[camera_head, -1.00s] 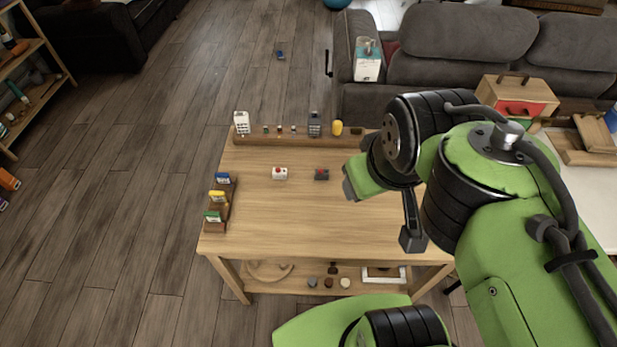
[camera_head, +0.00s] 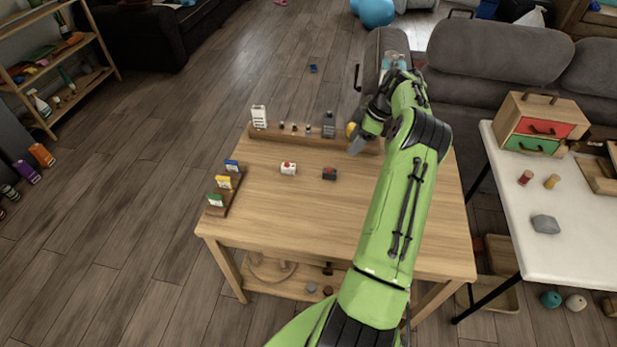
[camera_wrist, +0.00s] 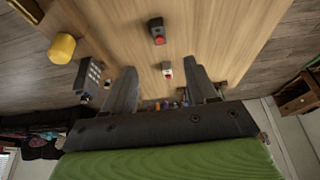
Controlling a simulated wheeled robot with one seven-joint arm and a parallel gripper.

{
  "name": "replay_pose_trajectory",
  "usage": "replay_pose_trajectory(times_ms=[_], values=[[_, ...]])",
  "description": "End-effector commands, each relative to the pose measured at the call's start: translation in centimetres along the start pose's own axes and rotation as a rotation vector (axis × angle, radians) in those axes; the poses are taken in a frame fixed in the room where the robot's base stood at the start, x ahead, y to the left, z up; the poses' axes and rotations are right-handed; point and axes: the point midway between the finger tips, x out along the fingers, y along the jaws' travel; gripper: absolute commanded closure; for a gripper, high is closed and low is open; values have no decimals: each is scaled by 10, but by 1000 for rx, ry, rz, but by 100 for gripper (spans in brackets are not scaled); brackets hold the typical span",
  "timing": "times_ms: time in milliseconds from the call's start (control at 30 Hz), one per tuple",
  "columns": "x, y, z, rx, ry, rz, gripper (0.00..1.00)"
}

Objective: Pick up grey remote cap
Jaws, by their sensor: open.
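A dark grey remote-like block (camera_head: 328,124) with a keypad stands upright on the wooden rack (camera_head: 290,139) at the back of the table. It also shows in the wrist view (camera_wrist: 88,78), left of my fingers; I cannot make out a separate cap on it. My gripper (camera_head: 360,142) is at the rack's right end, partly in front of the yellow cylinder (camera_head: 351,130). In the wrist view my gripper (camera_wrist: 163,90) has its two fingers apart, with nothing held between them.
A white remote-like block (camera_head: 259,116) and small pegs share the rack. A white button box (camera_head: 288,168) and a dark button box (camera_head: 329,174) lie on the table (camera_head: 290,220). Coloured cards stand in a left holder (camera_head: 222,190). A white table (camera_head: 560,230) stands right.

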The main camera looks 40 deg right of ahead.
Motion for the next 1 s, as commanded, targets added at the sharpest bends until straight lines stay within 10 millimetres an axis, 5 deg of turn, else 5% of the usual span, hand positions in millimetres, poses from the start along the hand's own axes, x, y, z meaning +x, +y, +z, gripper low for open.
replay_pose_trajectory(times_ms=[400, 800, 1000], values=[[89, 1, 3, -4, 5, -2, 43], [152, 3, 2, -2, 5, -1, 43], [159, 3, 1, -2, 3, 1, 43]])
